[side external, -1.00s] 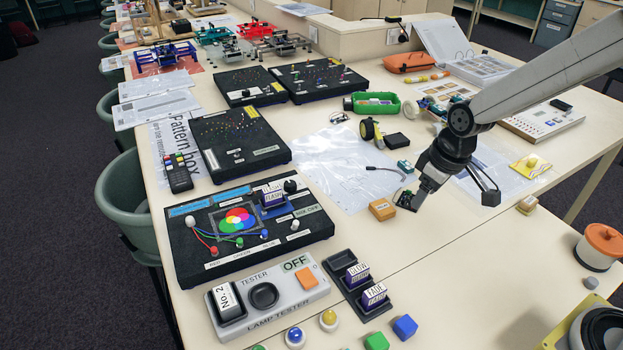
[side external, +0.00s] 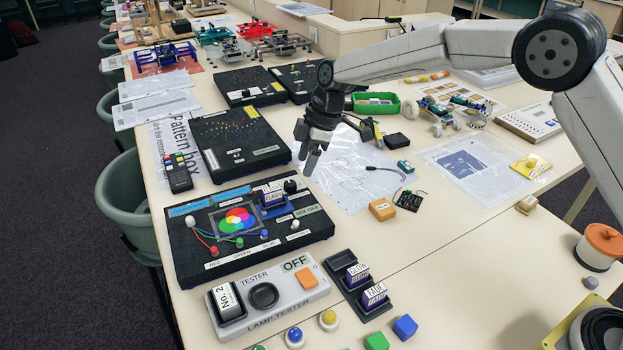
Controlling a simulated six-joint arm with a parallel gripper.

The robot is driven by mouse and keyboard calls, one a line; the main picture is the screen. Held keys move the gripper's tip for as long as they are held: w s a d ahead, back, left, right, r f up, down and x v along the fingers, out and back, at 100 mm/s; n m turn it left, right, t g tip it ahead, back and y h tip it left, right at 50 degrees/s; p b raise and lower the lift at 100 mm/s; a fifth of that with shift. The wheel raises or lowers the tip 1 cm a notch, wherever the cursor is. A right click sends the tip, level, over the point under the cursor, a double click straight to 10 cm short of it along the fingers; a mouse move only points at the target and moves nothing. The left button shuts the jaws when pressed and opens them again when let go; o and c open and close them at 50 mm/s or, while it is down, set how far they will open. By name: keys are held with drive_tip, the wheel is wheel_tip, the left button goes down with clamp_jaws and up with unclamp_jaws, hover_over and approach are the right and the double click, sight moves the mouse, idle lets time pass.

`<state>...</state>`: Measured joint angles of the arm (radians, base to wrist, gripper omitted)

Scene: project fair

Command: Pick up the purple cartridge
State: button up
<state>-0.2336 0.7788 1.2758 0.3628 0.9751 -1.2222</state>
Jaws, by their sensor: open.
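Several small dark purple-blue cartridges with white labels are in view. One marked FLASH (side external: 272,197) stands in a blue socket on the black colour-mixing box (side external: 190,262). I cannot tell from colour alone which one is the purple cartridge. My gripper (side external: 306,152) is open and empty, pointing down, up and behind the FLASH cartridge and apart from it.
A grey lamp tester (side external: 270,318) with a No. 2 cartridge (side external: 226,302) sits front left. Coloured buttons and blocks (side external: 405,327) lie in front.

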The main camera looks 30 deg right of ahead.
sight(273, 189)
drive_tip(key=shift+w+a+f+n+g+y, duration=0.15)
drive_tip(key=shift+w+a+n, duration=0.25)
drive_tip(key=shift+a, duration=0.3)
drive_tip(key=shift+w+a+r+n+g+y, duration=0.1)
drive_tip(key=shift+w+a+n, duration=0.2)
drive_tip(key=shift+a+n, duration=0.35)
drive_tip(key=shift+w+a+f+n+g+y, duration=0.15)
drive_tip(key=shift+w+a+n, duration=0.2)
drive_tip(key=shift+a, duration=0.45)
drive_tip(key=shift+x, duration=1.2)
drive_tip(key=shift+f, duration=0.1)
drive_tip(key=shift+x, duration=2.5)
drive_tip(key=shift+a, duration=0.15)
clamp_jaws()
